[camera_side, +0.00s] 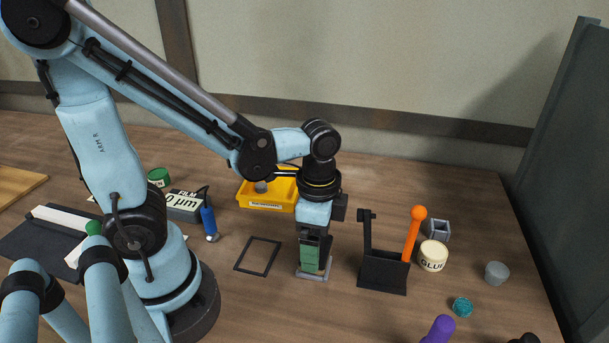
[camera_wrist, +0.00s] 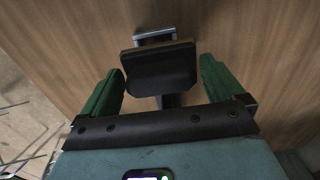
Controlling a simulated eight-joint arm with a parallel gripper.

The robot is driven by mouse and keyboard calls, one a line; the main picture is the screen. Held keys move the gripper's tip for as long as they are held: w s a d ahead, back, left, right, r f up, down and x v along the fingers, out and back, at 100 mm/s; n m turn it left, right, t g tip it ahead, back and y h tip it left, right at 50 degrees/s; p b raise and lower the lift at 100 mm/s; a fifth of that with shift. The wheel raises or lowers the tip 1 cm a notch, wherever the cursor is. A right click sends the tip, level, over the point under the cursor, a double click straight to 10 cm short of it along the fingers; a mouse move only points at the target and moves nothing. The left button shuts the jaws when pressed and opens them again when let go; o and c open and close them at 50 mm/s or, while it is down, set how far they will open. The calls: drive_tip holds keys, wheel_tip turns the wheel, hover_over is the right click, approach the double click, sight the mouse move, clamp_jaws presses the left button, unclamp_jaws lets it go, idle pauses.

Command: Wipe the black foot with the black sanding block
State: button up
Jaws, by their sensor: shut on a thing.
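My gripper (camera_side: 312,258) points down over the middle of the table. In the wrist view its two green fingers (camera_wrist: 160,88) stand on either side of a black block (camera_wrist: 160,66), which looks like the sanding block, and they are shut on it. The fingers hide much of the block in the side view. A grey piece (camera_side: 314,276) lies at the table just under the gripper, and its grey edge (camera_wrist: 154,38) shows beyond the block in the wrist view. Whether block and grey piece touch is unclear. I cannot surely pick out the black foot.
Right of my gripper stands a black holder (camera_side: 384,272) with an orange-handled tool (camera_side: 413,233), then a glue pot (camera_side: 433,256) and a grey cup (camera_side: 497,273). A thin black frame (camera_side: 258,257) lies to the left.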

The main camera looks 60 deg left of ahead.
drive_tip(key=shift+w+a+f, duration=0.15)
drive_tip(key=shift+w+a, duration=0.55)
drive_tip(key=shift+w, duration=0.1)
drive_tip(key=shift+s+r, duration=0.1)
drive_tip(key=shift+r, duration=3.9)
drive_tip(key=w+a+r+n, duration=0.2)
drive_tip(key=w+r+n, duration=0.3)
drive_tip(key=n, duration=0.4)
drive_tip(key=shift+w+a+r, duration=0.25)
drive_tip(key=shift+w+a, duration=0.15)
drive_tip(key=shift+w, duration=0.15)
